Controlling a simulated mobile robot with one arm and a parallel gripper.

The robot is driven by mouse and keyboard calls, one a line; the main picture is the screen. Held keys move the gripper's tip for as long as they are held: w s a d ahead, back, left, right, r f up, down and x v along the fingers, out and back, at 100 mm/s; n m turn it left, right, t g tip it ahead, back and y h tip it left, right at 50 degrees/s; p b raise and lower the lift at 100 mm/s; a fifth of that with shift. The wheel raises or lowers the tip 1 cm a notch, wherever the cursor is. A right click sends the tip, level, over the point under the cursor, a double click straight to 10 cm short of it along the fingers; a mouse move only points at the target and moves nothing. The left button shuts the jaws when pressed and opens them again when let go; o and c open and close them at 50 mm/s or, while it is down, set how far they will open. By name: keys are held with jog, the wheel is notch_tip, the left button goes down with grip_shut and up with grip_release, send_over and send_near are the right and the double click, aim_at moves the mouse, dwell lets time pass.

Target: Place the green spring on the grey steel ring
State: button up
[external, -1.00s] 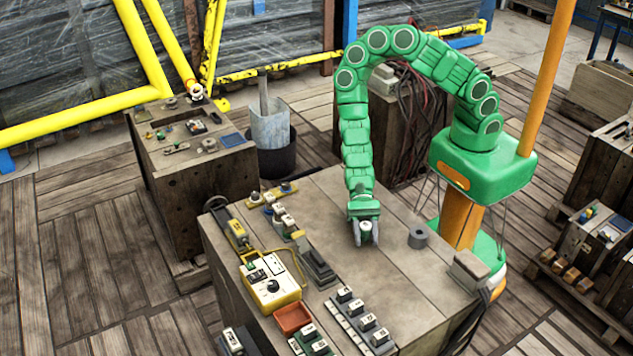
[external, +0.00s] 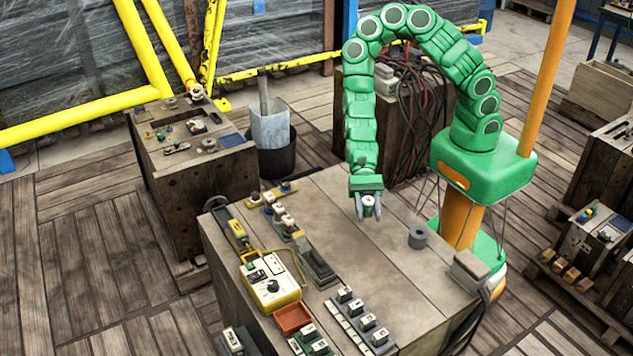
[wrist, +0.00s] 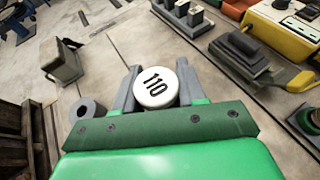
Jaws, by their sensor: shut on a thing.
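My gripper (external: 368,208) is shut on the green spring (external: 368,202) and holds it above the bench top. In the wrist view the spring's round white end (wrist: 155,88), marked with a black number, shows between the two grey fingers; its side is hidden there. In the external view only a small pale and greenish part of it shows. The grey steel ring (external: 417,238) stands on the bench to the right of my gripper, apart from it. In the wrist view the ring (wrist: 86,108) is left of the fingers, its hole facing up.
A yellow-framed control box (external: 272,281), a red tray (external: 293,318) and a row of switch blocks (external: 362,322) line the bench's left and front. A grey box (external: 470,267) sits at the right edge. The bench between my gripper and the ring is clear.

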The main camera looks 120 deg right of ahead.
jog(key=shift+s+a+r+n+g, duration=0.3)
jog(key=shift+a+n+g, duration=0.1)
jog(key=shift+a, duration=0.15)
jog(key=r+n+g, duration=0.2)
jog(key=n+g, duration=0.7)
jog(key=g, duration=0.1)
send_over(424, 235)
jog(key=shift+y, duration=0.3)
jog(key=shift+f, duration=3.7)
jog(key=shift+s+f, duration=0.1)
jog(key=shift+f, duration=0.05)
jog(key=o, duration=1.1)
